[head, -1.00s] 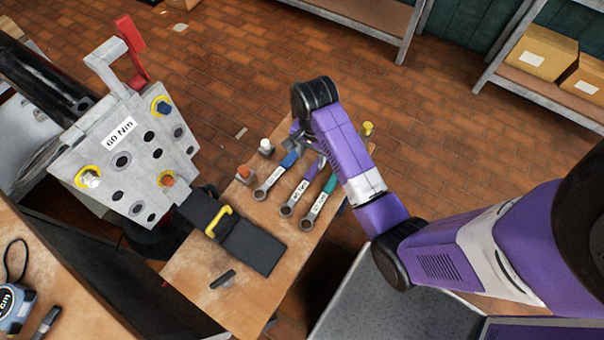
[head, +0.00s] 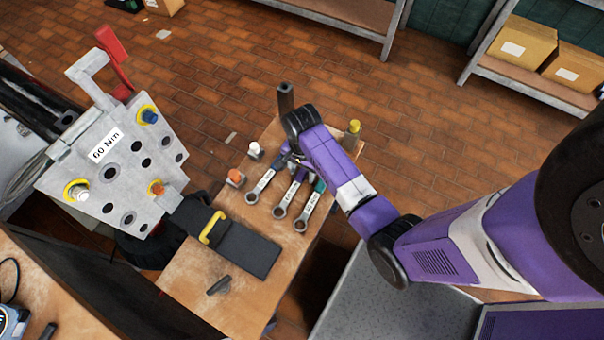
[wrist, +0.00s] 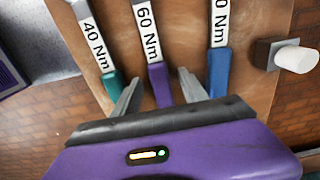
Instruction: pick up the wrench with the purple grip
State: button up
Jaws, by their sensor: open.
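The wrench with the purple grip lies on the wooden bench between two others. In the wrist view its purple grip (wrist: 157,84) lies between my two open fingers, and its shank (wrist: 148,30) reads "60 Nm". In the head view its ring end (head: 280,211) shows, and my arm partly hides its grip. My gripper (wrist: 159,93) is open and empty over the grip end; it also shows in the head view (head: 293,156). I cannot tell its exact height above the grip.
The teal-grip wrench (wrist: 109,83), marked 40 Nm, and the blue-grip wrench (wrist: 219,72) lie close on either side. A white-capped peg (wrist: 295,58) stands beyond the blue one. A dark post (head: 285,99) rises at the bench's far end. A flange plate (head: 110,170) stands left.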

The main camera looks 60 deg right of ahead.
grip_shut()
dwell(1.3)
